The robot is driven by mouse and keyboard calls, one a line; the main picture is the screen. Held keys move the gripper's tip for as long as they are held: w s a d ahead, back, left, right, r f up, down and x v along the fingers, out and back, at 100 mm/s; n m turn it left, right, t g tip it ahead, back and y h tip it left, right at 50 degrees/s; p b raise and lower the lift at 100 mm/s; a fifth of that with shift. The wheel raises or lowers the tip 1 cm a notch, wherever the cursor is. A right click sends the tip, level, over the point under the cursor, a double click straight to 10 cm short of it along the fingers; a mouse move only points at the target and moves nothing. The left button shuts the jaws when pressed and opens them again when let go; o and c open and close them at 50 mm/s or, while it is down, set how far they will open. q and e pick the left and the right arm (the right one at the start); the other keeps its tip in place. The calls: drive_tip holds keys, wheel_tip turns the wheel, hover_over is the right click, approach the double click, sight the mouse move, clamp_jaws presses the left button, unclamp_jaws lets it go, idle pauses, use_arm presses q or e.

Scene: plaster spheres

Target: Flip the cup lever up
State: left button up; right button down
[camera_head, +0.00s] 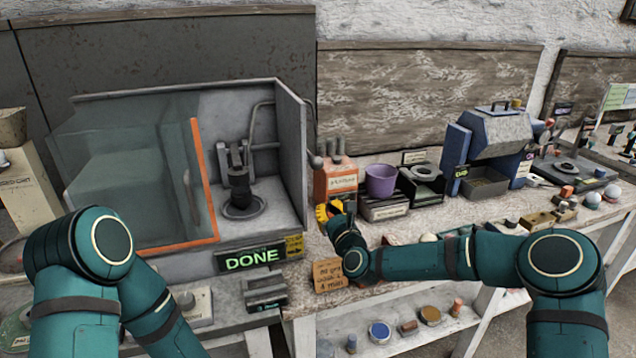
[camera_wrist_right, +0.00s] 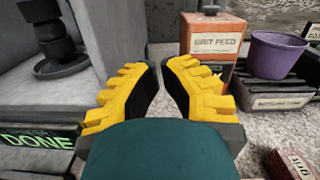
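A purple cup (camera_head: 381,181) stands on a labelled grey box (camera_head: 384,209) on the bench, right of the orange GRIT FEED box (camera_head: 336,178). It also shows in the right wrist view (camera_wrist_right: 273,55). Small grey upright parts (camera_head: 335,147) stick up from the orange box; I cannot tell whether one is the cup lever. My right gripper (camera_head: 329,212) has yellow fingers and is in front of the orange box, left of the cup. In the right wrist view its fingertips (camera_wrist_right: 159,68) are apart with nothing between them. My left gripper is out of view.
A glass-fronted cabinet (camera_head: 130,180) with a DONE display (camera_head: 250,258) stands to the left. A blue machine (camera_head: 495,150) is farther right. A brown sign (camera_head: 328,276) stands at the bench's front edge. Several small items lie along the right bench.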

drive_tip(key=w+a+r, duration=0.2)
drive_tip(key=w+r, duration=0.2)
drive_tip(key=w, duration=0.3)
drive_tip(key=shift+a+r+b, duration=0.2)
drive_tip(key=shift+a+b, duration=0.1)
drive_tip(key=shift+a, duration=0.1)
drive_tip(key=shift+r, duration=0.1)
